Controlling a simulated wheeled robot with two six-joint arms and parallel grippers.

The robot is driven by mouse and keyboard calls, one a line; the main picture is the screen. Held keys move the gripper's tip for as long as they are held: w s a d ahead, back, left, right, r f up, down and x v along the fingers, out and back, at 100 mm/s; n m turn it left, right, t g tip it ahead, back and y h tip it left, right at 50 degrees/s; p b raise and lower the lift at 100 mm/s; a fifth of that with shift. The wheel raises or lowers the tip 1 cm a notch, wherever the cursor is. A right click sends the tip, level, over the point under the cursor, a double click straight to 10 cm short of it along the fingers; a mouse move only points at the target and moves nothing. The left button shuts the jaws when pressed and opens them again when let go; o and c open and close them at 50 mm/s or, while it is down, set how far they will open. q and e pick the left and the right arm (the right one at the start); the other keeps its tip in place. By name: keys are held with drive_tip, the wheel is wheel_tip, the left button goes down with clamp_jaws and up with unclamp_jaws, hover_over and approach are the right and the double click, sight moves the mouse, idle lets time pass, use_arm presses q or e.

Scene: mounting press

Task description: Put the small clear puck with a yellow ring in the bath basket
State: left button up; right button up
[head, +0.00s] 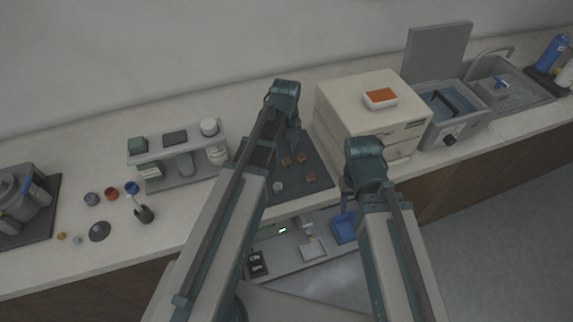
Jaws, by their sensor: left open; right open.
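Several small pucks lie on the dark mat (318,165) between my arms. One is pale and clear-looking (278,187); the others look brownish-orange (310,178). A yellow ring cannot be made out on any of them at this size. My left gripper (294,145) is open above the back of the mat, partly hidden by its own arm. My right gripper (347,193) is open near the mat's right edge, in front of the cream cabinet. The bath (470,127), a grey tank with blue water, stands at the right with a dark basket (440,104) in it.
A cream box cabinet (345,105) with an orange-topped box (380,97) stands between mat and bath. A shelf rack (185,170) with bottles is left of the mat. A blue bin (343,228) sits on a lower tray.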

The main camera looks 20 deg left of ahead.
sight(286, 160)
use_arm(q)
drive_tip(key=f+b, duration=0.3)
drive_tip(key=f, duration=0.1)
drive_tip(key=shift+s+d, duration=0.1)
drive_tip(key=shift+s, duration=0.15)
drive_tip(key=shift+c, duration=0.2)
clamp_jaws()
